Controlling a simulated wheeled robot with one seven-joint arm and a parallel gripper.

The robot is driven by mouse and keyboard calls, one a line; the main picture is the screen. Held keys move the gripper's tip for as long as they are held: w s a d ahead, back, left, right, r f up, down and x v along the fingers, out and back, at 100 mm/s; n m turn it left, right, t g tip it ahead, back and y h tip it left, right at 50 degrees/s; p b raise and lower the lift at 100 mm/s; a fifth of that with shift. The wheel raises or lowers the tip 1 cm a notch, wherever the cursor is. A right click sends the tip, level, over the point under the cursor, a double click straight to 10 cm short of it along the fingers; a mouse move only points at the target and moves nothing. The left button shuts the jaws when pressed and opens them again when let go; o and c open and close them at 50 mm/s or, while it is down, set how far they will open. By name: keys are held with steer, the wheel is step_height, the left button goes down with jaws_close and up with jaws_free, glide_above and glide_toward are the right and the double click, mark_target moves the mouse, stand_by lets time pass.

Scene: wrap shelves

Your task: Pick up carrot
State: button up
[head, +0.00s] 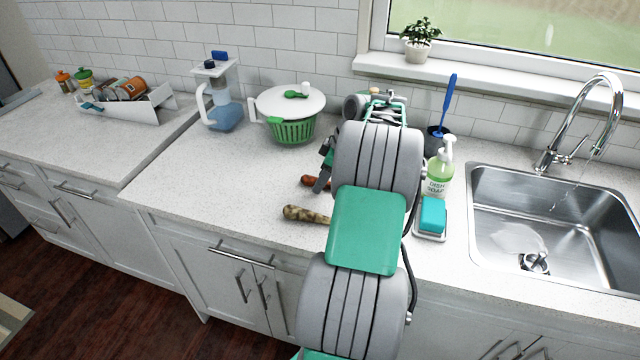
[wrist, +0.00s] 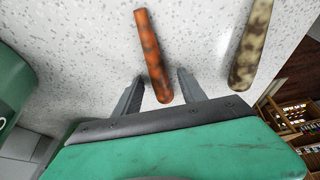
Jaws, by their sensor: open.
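The carrot (wrist: 151,50), an orange-brown mottled stick, lies on the speckled counter in the wrist view. Its near end sits in the gap between the two fingers of my gripper (wrist: 160,84), which are apart on either side of it. I cannot tell the height of the fingers above the counter. In the head view only one end of the carrot (head: 308,181) shows, left of my arm; the rest is hidden behind my gripper.
A mottled tan, long item (wrist: 250,42) lies beside the carrot, nearer the counter's front edge; it also shows in the head view (head: 303,214). A green-and-white salad spinner (head: 293,132) stands behind. Soap bottle (head: 439,172), sponge (head: 432,214) and sink (head: 550,225) are right.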

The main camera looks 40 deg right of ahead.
steer(key=shift+c, duration=0.2)
jaws_close()
steer(key=shift+r, duration=0.15)
stand_by(0.4)
